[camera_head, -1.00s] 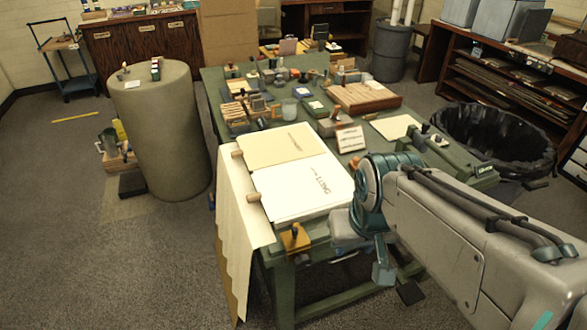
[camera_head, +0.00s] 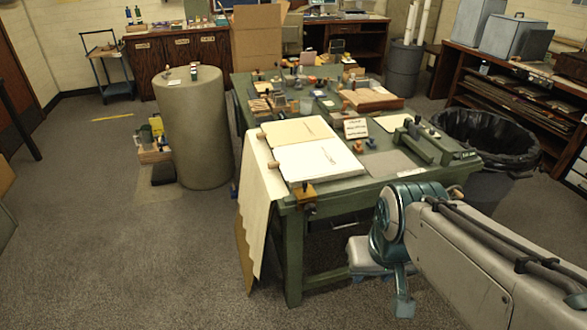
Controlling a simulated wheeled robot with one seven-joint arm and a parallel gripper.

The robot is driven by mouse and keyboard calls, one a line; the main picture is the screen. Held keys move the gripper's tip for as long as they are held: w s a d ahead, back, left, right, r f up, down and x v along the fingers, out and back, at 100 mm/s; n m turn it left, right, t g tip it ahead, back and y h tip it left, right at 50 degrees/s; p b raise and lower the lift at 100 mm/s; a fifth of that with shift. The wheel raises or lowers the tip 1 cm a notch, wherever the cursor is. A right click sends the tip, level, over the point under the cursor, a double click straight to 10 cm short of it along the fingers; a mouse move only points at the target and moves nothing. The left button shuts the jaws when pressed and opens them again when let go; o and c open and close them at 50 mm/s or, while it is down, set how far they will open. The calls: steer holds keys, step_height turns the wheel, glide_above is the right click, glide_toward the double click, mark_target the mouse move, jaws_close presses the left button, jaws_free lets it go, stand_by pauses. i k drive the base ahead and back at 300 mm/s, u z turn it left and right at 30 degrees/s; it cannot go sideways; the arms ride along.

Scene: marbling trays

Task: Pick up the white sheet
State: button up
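A white sheet (camera_head: 322,160) lies flat on the front left part of the green table (camera_head: 352,194), next to a cream sheet (camera_head: 297,132) behind it. The print seen on the white sheet earlier is too small to read now. My gripper (camera_head: 384,285) hangs low in front of the table, apart from the sheet, to its right and nearer to me. Its fingers are small and partly hidden by my arm, so I cannot tell whether it is open.
A long cream cloth or paper (camera_head: 262,205) hangs over the table's left edge. A round grey-green pillar (camera_head: 195,130) stands left, a black-lined bin (camera_head: 490,135) right. The floor at front left is clear.

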mark_target(297, 163)
steer(key=z, duration=0.7)
steer(key=k, duration=0.1)
steer(key=u, duration=1.8)
steer(key=i, duration=0.9)
steer(key=z, duration=0.4)
steer(key=i, duration=1)
steer(key=z, duration=0.95)
